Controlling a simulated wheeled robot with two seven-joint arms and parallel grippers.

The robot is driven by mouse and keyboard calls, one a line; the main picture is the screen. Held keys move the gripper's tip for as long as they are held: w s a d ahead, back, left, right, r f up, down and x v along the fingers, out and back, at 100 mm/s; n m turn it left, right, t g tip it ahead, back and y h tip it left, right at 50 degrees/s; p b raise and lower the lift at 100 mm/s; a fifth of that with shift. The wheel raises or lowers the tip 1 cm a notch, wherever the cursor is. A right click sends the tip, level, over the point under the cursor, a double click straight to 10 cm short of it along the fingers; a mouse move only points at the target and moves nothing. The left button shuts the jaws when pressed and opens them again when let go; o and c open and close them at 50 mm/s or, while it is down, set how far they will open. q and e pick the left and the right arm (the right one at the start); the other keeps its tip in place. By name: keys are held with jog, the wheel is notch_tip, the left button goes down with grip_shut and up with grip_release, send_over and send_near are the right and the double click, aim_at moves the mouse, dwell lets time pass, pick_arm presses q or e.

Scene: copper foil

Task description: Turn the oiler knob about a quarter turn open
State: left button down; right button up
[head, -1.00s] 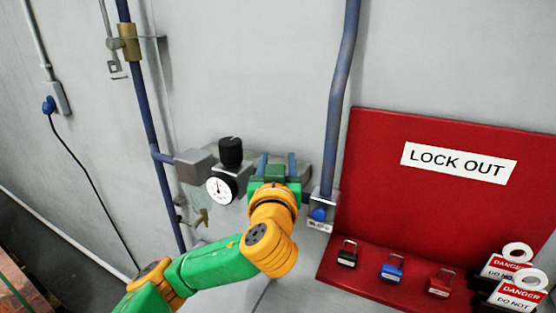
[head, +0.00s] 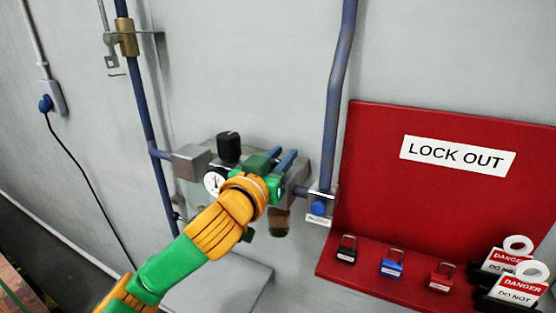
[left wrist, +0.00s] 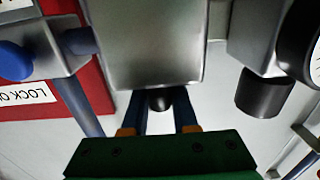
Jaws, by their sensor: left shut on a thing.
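The oiler knob (left wrist: 160,100) is a small dark knob on the metal oiler block (left wrist: 150,45), seen in the left wrist view. My left gripper (left wrist: 160,118) is shut on it, with one blue finger on each side. In the head view the left gripper (head: 279,158) is tilted at the right part of the air unit, and its green and orange body hides the knob. An amber-brown bowl (head: 279,222) shows below the gripper. My right gripper is not in view.
Left of the gripper are a black regulator knob (head: 228,147) and a white gauge (head: 214,183). A blue valve button (head: 320,208) sits to the right under a blue pipe (head: 340,90). The red lock-out board (head: 375,130) with padlocks stands further right.

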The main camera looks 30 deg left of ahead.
pick_arm(q)
jog(key=m+h, duration=0.1)
jog(key=h, duration=0.1)
jog(key=shift+d+m+h, duration=0.15)
jog(key=shift+m+h, duration=0.25)
jog(key=m+h, duration=0.2)
jog(key=h, duration=0.2)
jog(key=shift+d+r+m+g+p, duration=0.1)
jog(key=shift+d+m+g+p, duration=0.2)
jog(key=shift+m+g+p, duration=0.1)
jog(key=h, duration=0.1)
jog(key=m+g+h, duration=0.1)
jog(key=shift+s+d+m+h, duration=0.1)
jog(key=shift+d+m+h, duration=0.1)
jog(key=shift+m+h, duration=0.1)
jog(key=shift+s+d+m+g+h, duration=0.1)
jog(key=shift+d+m+g+h, duration=0.1)
jog(key=shift+m+g+h, duration=0.65)
jog(key=shift+s+d+f+m+g+h+b, duration=0.15)
jog(key=shift+m+g+h+b, duration=0.3)
jog(key=shift+h, duration=0.35)
jog(key=shift+s+d+f+m+g+h+b, duration=0.15)
jog(key=shift+m+g+h+b, duration=0.15)
jog(key=shift+m+h+b, duration=0.35)
jog(key=shift+h, duration=0.3)
jog(key=c, duration=0.8)
grip_release()
jog(key=shift+w, duration=0.1)
jog(key=shift+o, duration=0.6)
jog(key=shift+w+d+r, duration=0.1)
